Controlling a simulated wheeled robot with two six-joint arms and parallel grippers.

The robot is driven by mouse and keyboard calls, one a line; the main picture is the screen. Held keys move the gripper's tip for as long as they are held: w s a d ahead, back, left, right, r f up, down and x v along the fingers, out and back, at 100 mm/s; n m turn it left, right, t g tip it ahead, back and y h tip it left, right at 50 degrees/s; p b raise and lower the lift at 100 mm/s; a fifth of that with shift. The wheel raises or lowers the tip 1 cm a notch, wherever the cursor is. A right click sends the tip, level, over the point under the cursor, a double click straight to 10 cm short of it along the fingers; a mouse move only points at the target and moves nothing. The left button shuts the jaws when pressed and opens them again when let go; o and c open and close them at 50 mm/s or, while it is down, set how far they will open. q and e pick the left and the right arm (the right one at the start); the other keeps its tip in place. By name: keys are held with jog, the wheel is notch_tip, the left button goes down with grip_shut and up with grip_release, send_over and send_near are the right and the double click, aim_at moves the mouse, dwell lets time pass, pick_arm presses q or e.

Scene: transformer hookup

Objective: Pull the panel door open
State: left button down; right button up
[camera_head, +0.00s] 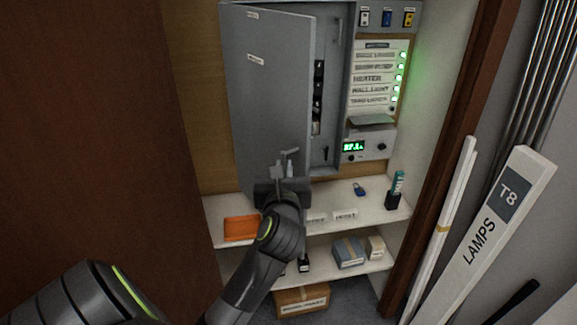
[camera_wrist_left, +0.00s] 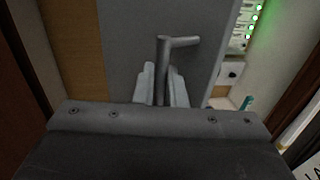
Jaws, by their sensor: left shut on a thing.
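The grey panel door (camera_head: 268,95) stands partly open, with its hinge side on the left and its free edge swung out from the grey cabinet (camera_head: 340,75). Dark switches show inside the gap. My left gripper (camera_head: 283,170) is at the lower part of the door near its free edge. It is shut on the door handle (camera_head: 290,152), a grey L-shaped lever. In the left wrist view the handle (camera_wrist_left: 163,70) stands between the two pale fingers, its arm pointing right. My right gripper is not in view.
A white shelf (camera_head: 375,205) below holds an orange box (camera_head: 241,228), a blue padlock (camera_head: 360,189) and a dark cup (camera_head: 393,199). A control unit with green lights (camera_head: 375,95) is right of the cabinet. A long lamp box (camera_head: 490,225) leans at the right.

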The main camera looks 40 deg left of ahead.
pick_arm(q)
jog(key=shift+r, duration=0.2)
jog(key=c, duration=1.6)
grip_release()
jog(key=shift+a, duration=0.15)
jog(key=shift+a+f, duration=0.1)
jog(key=shift+f, duration=0.05)
jog(key=shift+b+v, duration=1.65)
jog(key=shift+v, duration=2.05)
